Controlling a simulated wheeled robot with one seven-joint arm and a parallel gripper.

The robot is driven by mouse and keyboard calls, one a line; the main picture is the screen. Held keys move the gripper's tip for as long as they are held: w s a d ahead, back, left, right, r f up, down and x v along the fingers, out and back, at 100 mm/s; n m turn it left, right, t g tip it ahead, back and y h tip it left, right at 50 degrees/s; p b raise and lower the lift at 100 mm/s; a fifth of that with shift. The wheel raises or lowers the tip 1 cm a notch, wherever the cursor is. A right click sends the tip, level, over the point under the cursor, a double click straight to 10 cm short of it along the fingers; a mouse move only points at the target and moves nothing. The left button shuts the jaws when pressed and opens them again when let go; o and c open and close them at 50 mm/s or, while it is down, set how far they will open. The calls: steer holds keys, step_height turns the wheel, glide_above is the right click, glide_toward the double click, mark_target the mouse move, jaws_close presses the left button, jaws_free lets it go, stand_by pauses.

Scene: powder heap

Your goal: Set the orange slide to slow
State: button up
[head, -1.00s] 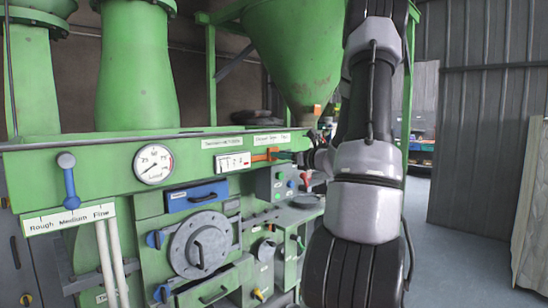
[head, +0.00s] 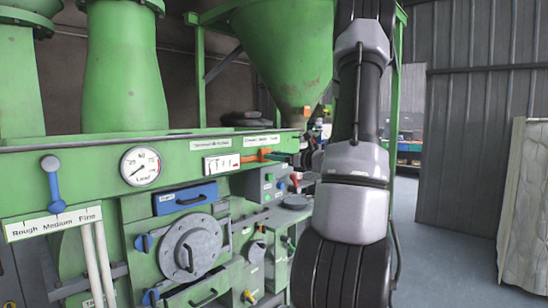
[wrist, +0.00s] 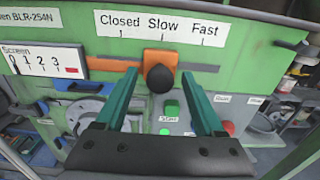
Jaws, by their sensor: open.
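The orange slide (wrist: 149,62) sits on the green machine's front, under a white label (wrist: 162,25) reading Closed, Slow, Fast. In the wrist view its block and black knob (wrist: 160,78) line up closely with the Slow mark. A thin orange strip runs left from the block. My gripper (wrist: 158,74) is open, with one teal finger on each side of the knob and visible gaps between. I cannot tell how deep the fingertips reach. In the head view the slide (head: 258,156) is small and my arm stands just right of it.
A Screen scale (wrist: 40,62) marked 0 to 3 lies left of the slide. Green Start button (wrist: 172,108) and a red button (wrist: 228,128) lie below. A dial (head: 141,166), blue-handled lever (head: 54,185) and round hatch (head: 190,248) are further left. Open floor lies right (head: 430,245).

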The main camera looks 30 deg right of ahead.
steer(key=v, duration=0.9)
steer(key=shift+w, duration=0.1)
steer(key=s+a+n+g+y, duration=0.1)
steer(key=s+a+n+g, duration=0.2)
steer(key=a+n, duration=0.35)
steer(key=s+a+n+g+y, duration=0.1)
steer(key=s+a+n+g, duration=0.2)
steer(key=a, duration=0.6)
steer(key=s+a+n+g+y, duration=0.1)
steer(key=s+a+n+g, duration=0.1)
steer(key=a+n+g, duration=0.4)
steer(key=s+a+r+n+t+h, duration=0.1)
steer(key=s+r+n+h, duration=0.1)
steer(key=s+n, duration=0.3)
steer(key=s+a+r+n+t+h, duration=0.1)
steer(key=s+a+r+n+h, duration=0.1)
steer(key=s+n+h, duration=0.3)
steer(key=shift+s+a+r+n, duration=0.25)
steer(key=shift+s+r+n, duration=0.3)
steer(key=shift+n, duration=0.7)
